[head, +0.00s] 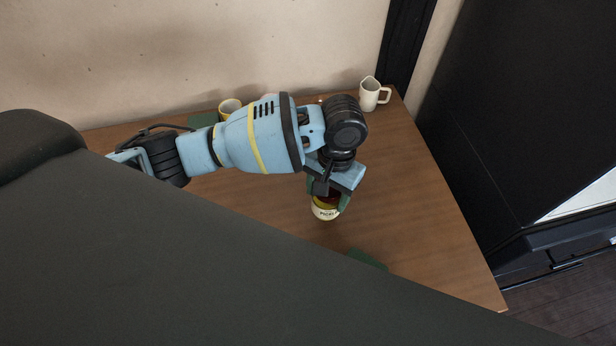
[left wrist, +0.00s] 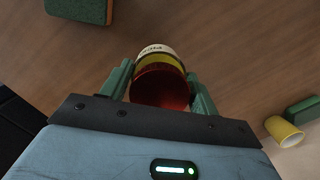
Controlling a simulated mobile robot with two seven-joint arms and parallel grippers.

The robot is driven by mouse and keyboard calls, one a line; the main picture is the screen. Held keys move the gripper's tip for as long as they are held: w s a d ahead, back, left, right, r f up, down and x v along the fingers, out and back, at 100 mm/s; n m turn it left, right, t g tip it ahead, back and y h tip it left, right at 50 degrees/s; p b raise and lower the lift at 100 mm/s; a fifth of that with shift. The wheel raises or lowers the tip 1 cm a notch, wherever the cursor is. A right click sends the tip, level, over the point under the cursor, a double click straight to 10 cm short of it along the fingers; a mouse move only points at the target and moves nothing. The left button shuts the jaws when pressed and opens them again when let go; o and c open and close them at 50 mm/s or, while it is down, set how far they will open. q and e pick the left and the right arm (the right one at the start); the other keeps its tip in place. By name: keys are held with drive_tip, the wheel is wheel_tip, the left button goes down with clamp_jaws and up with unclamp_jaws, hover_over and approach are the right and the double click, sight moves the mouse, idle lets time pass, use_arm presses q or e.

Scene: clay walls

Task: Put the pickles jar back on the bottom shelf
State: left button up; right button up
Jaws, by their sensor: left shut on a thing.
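The pickles jar (head: 325,211) has a red lid and a pale label reading "PICKL". It is between the green fingers of my left gripper (head: 329,196), which is shut on it over the wooden table. In the left wrist view the jar's red lid (left wrist: 161,88) faces the camera, between both fingers of the left gripper (left wrist: 160,88). I cannot tell whether the jar touches the table. My right gripper does not show. No shelf can be made out.
A white mug (head: 369,95) stands at the table's back right corner. A yellow and white cup (head: 230,108) stands at the back, beside a green object (head: 203,121). Another green block (head: 368,260) lies near the front. The right of the wooden table (head: 420,200) is clear.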

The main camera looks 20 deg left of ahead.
use_arm(q)
drive_tip(key=w+a+f, duration=0.1)
drive_tip(key=a, duration=0.1)
drive_tip(key=w+a+f, duration=0.1)
drive_tip(key=w+a, duration=0.1)
drive_tip(key=w+a+f+b, duration=0.1)
drive_tip(key=a+f, duration=0.1)
drive_tip(key=shift+w+a, duration=0.15)
drive_tip(key=shift+a, duration=0.1)
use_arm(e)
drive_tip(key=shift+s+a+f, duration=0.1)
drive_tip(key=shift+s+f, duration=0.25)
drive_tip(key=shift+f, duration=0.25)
use_arm(q)
drive_tip(key=shift+f, duration=0.2)
drive_tip(key=o, duration=1.3)
